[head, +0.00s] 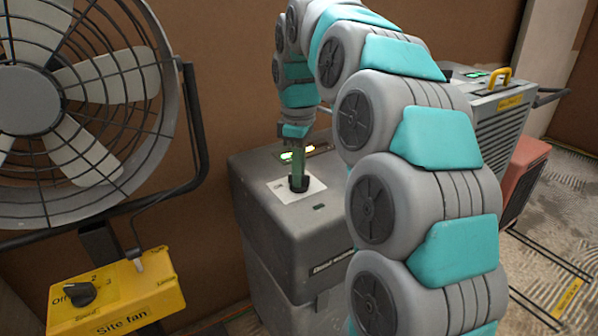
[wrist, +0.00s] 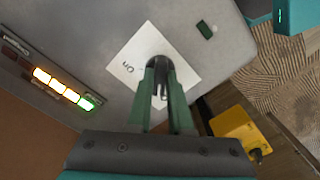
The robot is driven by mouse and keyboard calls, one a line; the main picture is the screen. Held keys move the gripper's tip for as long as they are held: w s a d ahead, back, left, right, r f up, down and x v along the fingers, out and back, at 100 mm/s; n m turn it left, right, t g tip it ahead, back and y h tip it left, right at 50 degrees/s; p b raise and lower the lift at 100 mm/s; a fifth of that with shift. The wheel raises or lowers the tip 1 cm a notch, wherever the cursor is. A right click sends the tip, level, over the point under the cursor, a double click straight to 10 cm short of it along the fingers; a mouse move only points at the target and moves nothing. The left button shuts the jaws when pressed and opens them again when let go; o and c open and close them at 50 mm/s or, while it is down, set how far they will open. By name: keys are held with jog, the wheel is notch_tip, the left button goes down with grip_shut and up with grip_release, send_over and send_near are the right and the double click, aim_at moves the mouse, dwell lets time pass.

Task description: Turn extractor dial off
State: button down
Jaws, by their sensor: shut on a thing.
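The extractor is a grey box (head: 275,222) below my arm, with a label on its front. Its black dial (head: 299,185) stands on a white plate (head: 278,189) on the top face. In the wrist view the dial (wrist: 157,63) sits between my fingertips, and "On" is printed on the plate (wrist: 127,69) to its left. My gripper (head: 298,172) points down and is shut on the dial; its green fingers (wrist: 160,82) hide part of it. The dial's pointer and any other marking are hard to make out.
A lit strip of indicators (wrist: 62,88) lies beside the plate on the extractor. A large fan (head: 80,110) and a yellow "Site fan" control box (head: 118,298) stand at the left. A grey machine with a yellow handle (head: 500,77) stands at the right.

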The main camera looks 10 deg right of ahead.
jog(key=shift+n, duration=0.5)
jog(key=c, duration=0.8)
grip_release()
jog(key=shift+r, duration=0.1)
